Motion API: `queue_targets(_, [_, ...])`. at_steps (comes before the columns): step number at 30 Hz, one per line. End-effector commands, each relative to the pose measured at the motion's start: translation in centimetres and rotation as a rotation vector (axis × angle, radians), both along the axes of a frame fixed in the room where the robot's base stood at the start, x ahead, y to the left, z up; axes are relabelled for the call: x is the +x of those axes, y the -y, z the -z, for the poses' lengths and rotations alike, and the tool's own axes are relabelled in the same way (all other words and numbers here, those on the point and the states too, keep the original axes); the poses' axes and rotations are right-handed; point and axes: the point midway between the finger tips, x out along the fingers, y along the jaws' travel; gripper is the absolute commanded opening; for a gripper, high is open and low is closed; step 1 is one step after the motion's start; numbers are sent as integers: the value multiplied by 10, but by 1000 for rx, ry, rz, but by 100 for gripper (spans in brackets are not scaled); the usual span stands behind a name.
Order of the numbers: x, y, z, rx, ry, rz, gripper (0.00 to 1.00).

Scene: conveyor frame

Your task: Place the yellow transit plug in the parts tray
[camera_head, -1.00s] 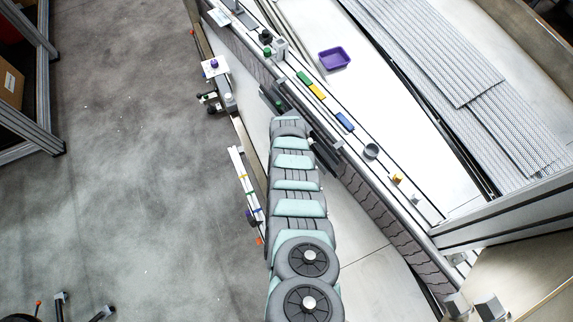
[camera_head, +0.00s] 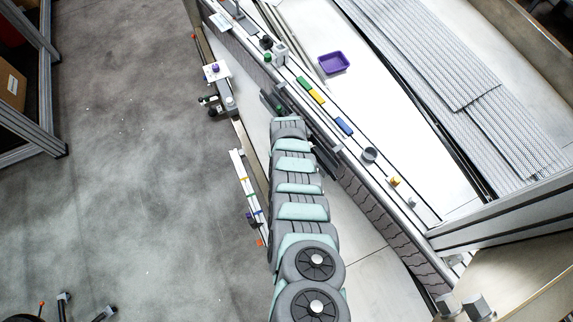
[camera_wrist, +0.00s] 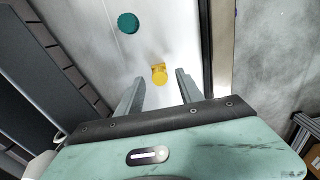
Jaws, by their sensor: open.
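A yellow plug (camera_wrist: 159,74), round with a squarer part behind it, sits on a pale surface in the wrist view. My gripper (camera_wrist: 159,78) is open, with one finger to each side of the plug. A gap shows on both sides, and I cannot tell the height between fingers and surface. In the head view my arm hides the fingertips and probably this plug. A purple open tray (camera_head: 347,66), which looks like the parts tray, lies on the white surface beyond the conveyor rail and appears empty.
A teal round cap (camera_wrist: 127,22) lies beyond the plug. A dark rail (camera_wrist: 206,45) runs along the right of the wrist view. A green bar, a yellow bar (camera_head: 317,96), a blue block (camera_head: 344,126), a grey ring (camera_head: 370,155) and a yellow-orange piece (camera_head: 394,181) line the conveyor.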

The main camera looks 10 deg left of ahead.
Motion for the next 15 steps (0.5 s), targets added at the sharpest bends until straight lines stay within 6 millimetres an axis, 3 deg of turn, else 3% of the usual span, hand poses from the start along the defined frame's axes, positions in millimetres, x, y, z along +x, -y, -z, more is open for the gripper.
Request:
queue_targets(1, [0,0,-20,3,1,3,44])
queue_targets(4, [0,0,-44,4,2,4,44])
queue_targets(15, [2,-1,-80,0,4,0,44])
